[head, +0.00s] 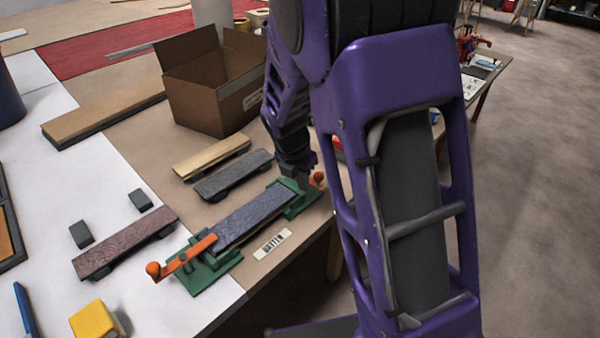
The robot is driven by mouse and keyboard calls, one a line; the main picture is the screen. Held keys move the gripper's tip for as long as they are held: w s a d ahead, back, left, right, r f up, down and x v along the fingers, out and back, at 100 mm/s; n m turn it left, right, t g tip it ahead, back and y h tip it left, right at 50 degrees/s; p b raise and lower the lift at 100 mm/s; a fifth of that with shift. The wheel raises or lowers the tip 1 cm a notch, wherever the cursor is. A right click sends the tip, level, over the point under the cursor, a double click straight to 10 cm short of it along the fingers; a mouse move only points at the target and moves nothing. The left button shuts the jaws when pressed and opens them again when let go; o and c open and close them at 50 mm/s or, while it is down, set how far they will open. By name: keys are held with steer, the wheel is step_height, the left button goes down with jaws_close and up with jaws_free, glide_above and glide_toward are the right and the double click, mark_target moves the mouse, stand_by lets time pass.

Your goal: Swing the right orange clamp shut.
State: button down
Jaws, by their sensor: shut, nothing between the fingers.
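A dark grey plank (252,217) lies with its ends in two green clamp bases. The left orange clamp arm (188,257) lies across the plank's left end, its round knob out to the lower left. The right clamp's green base (303,201) is at the plank's right end. The knob of the right orange clamp (318,179) shows just right of my gripper; the rest of its arm is mostly hidden, so its angle is unclear. My gripper (301,184) is shut and empty, low over the right clamp. Whether it touches the orange arm cannot be told.
A label plate (272,242) lies in front of the plank. An open cardboard box (212,85) stands behind. A grey plank (234,174), a pale wood plank (211,156) and a reddish plank (125,242) lie nearby. A yellow block (95,321) is at the front left.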

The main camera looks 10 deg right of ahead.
steer(key=shift+w+d+f, duration=0.3)
steer(key=shift+w+d, duration=0.4)
steer(key=shift+w, duration=0.05)
steer(key=shift+w+d+f, duration=0.25)
steer(key=shift+w+d, duration=0.45)
steer(key=shift+w, duration=0.05)
